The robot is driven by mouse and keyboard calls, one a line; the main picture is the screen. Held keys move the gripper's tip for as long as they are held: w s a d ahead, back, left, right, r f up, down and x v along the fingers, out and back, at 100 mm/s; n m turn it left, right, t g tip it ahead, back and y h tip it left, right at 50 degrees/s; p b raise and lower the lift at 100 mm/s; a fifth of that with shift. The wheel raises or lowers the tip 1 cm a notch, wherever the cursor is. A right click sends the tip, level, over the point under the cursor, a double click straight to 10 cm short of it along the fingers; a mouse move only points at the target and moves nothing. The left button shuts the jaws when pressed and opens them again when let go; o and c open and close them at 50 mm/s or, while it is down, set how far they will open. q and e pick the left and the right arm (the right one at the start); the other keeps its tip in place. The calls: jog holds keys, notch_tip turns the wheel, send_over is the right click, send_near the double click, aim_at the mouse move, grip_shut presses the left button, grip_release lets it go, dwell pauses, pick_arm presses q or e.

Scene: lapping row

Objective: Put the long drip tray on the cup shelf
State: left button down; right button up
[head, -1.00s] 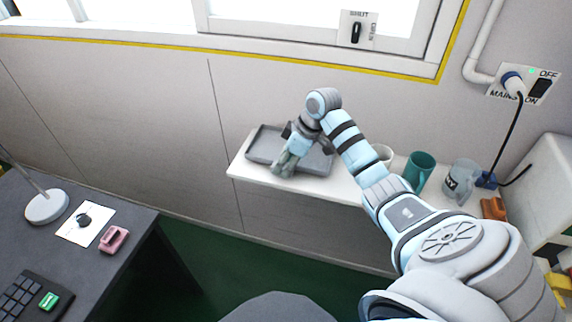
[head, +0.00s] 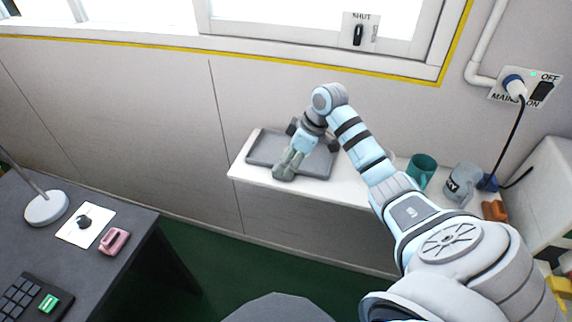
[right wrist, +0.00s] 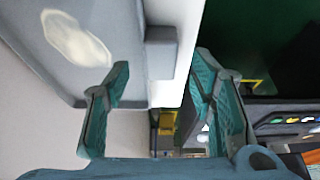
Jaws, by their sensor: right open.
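The long drip tray (head: 262,147) is a shallow grey tray lying flat on the white cup shelf (head: 240,172) below the window. In the right wrist view the tray (right wrist: 110,45) shows a pale oval patch inside and a small grey block (right wrist: 161,52) at its edge. My right gripper (head: 285,172) is over the tray's front edge and hides part of it. In the right wrist view its teal fingers (right wrist: 162,85) are apart, with nothing held between them. The block lies just beyond the gap between the fingertips. My left gripper is not in view.
A teal mug (head: 421,170), a grey mug (head: 462,180) and an orange item (head: 495,210) stand at the shelf's right. My arm partly hides a pale cup. A dark desk (head: 130,215) stands at left, with green floor (head: 200,250) between.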

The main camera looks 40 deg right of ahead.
jog(key=p+v, duration=0.1)
jog(key=v, duration=0.8)
jog(key=shift+r, duration=0.2)
jog(key=shift+s, duration=0.1)
